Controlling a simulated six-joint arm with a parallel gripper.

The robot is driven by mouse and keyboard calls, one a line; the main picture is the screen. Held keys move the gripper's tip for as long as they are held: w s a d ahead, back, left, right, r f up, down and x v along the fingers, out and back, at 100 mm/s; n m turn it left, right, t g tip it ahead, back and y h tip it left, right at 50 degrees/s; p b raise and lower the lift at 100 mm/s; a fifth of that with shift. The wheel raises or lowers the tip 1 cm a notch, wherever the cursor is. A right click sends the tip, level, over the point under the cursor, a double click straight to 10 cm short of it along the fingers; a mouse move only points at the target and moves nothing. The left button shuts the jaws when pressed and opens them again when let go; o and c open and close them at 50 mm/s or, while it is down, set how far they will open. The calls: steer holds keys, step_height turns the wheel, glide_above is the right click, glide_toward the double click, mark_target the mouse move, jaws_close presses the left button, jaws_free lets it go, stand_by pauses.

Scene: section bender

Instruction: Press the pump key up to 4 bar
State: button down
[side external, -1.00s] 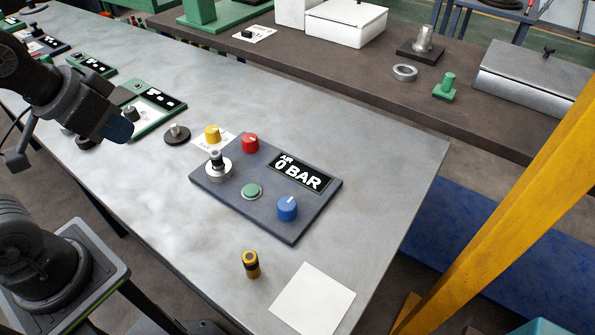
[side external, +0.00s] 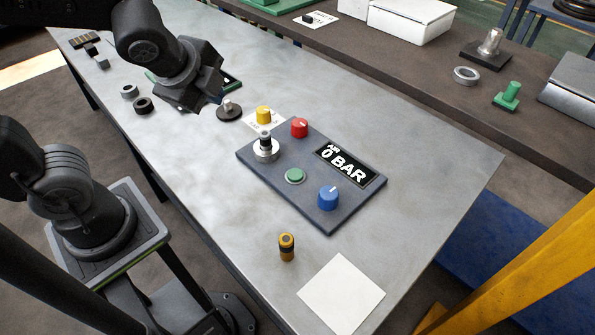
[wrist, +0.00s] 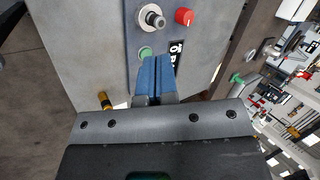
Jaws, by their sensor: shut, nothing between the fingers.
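A dark blue-grey panel (side external: 292,203) lies on the bench. Its display (side external: 350,165) reads AIR 0 BAR. No label marks which one is the pump key. My gripper (side external: 212,95) is above the bench, up and left of the panel, touching nothing. In the wrist view its blue fingers (wrist: 157,58) are shut and empty, and overlap the display; the green button (wrist: 145,52) shows just left of their tips.
A yellow knob (side external: 263,115) on a white card and a dark disc with a metal post (side external: 228,110) stand behind the panel. A yellow post (side external: 520,250) rises at right.

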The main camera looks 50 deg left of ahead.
steer(key=w+d+f+m+t, duration=0.25)
steer(key=w+m, duration=0.35)
steer(key=m, duration=0.8)
steer(key=m+h, duration=0.1)
steer(key=m, duration=1.5)
glide_above(296, 176)
steer(key=shift+t, duration=0.25)
steer(key=shift+w+f, duration=0.1)
steer(key=shift+f, duration=2.6)
steer(key=shift+f, duration=0.1)
steer(key=shift+f, duration=4.3)
steer(key=shift+f, duration=0.15)
steer(key=shift+f, duration=0.25)
